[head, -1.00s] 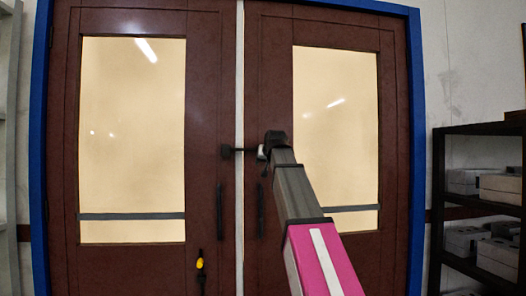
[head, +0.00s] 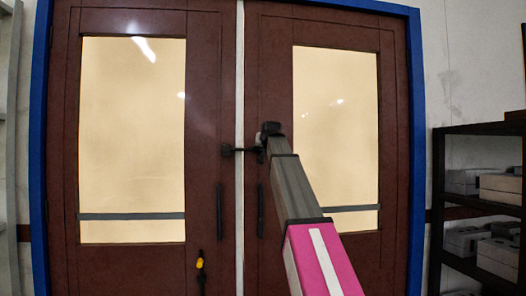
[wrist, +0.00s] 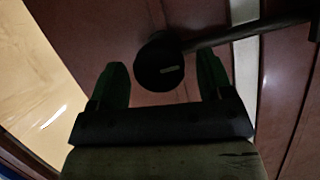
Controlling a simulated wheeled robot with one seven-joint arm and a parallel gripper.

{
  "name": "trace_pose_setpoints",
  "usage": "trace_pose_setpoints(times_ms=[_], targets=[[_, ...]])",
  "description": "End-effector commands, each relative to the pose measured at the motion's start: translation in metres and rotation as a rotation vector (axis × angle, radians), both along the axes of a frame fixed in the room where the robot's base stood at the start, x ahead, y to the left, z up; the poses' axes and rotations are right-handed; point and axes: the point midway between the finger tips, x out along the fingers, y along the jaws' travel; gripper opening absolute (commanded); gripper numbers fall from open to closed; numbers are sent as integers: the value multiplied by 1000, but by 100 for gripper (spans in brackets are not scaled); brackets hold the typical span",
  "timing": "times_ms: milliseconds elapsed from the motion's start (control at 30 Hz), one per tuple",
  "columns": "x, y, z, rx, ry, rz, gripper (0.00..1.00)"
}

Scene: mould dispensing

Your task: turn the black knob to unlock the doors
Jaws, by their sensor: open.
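In the wrist view the round black knob (wrist: 160,62), with a small pale mark on its face, sits between the fingertips of my gripper (wrist: 162,72). The green fingers are open on either side, with gaps visible at both sides of the knob. A dark bar (wrist: 240,32) runs from the knob across the pale gap between the doors. In the head view my gripper (head: 260,149) is at the right end of this bar, by the right door (head: 267,60), and the knob is hidden there. The left door (head: 205,60) is closed beside it.
Two dark vertical handles, left (head: 219,212) and right (head: 261,212), hang below the bar. A black and yellow fitting (head: 200,263) is low on the left door. A blue frame (head: 415,150) surrounds the doors. A dark shelf with boxes (head: 480,180) stands at right.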

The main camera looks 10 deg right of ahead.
Motion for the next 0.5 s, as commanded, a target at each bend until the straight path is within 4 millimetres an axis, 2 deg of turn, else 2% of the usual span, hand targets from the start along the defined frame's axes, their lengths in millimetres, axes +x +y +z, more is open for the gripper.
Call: trace_pose_setpoints(times_ms=[33,200,500], targets=[[6,0,-2,0,0,0,73],[15,0,-5,0,0,0,73],[16,1,-6,0,0,0,73]])
